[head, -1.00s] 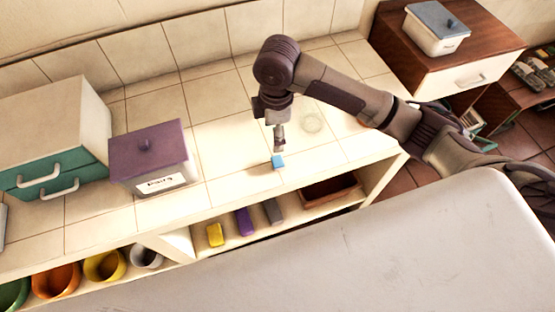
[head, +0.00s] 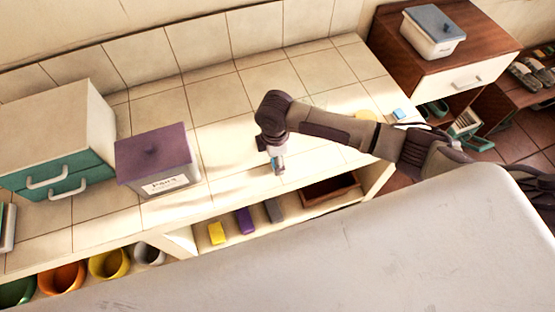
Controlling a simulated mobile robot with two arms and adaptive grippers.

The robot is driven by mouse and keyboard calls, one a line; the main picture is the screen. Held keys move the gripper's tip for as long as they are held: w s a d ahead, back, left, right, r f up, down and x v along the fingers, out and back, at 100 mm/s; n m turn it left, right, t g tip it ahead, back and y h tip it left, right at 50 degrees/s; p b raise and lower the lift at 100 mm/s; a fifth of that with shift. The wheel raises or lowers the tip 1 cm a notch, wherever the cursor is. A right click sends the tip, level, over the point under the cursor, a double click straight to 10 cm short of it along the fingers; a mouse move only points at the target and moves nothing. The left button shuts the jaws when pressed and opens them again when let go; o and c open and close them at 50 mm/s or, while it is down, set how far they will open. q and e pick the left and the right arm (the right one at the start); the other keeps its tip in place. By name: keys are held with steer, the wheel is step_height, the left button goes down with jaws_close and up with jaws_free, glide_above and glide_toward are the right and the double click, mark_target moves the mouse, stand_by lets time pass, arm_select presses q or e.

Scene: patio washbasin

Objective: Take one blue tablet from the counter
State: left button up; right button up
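A blue tablet (head: 276,170) is at the counter's (head: 222,143) front part, mostly covered by my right gripper. Only a small bit of blue shows at the fingertips. My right gripper (head: 278,166) points down at this tablet, with its tips at counter height. The fingers are small and seen from above, so I cannot tell whether they are closed on it. A second blue tablet (head: 398,113) lies at the counter's right end, just beyond my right arm. My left gripper is not in view.
A lidded white box with a purple lid (head: 155,150) stands left of my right gripper. A drawer unit (head: 60,135) is farther left. A yellow round thing (head: 365,115) lies near the second tablet. Yellow (head: 216,233), purple (head: 244,221) and grey (head: 273,210) blocks lie on the shelf below.

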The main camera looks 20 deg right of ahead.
steer(key=shift+f, duration=0.8)
steer(key=shift+d, duration=0.1)
steer(key=c, duration=1.1)
steer(key=shift+r, duration=0.1)
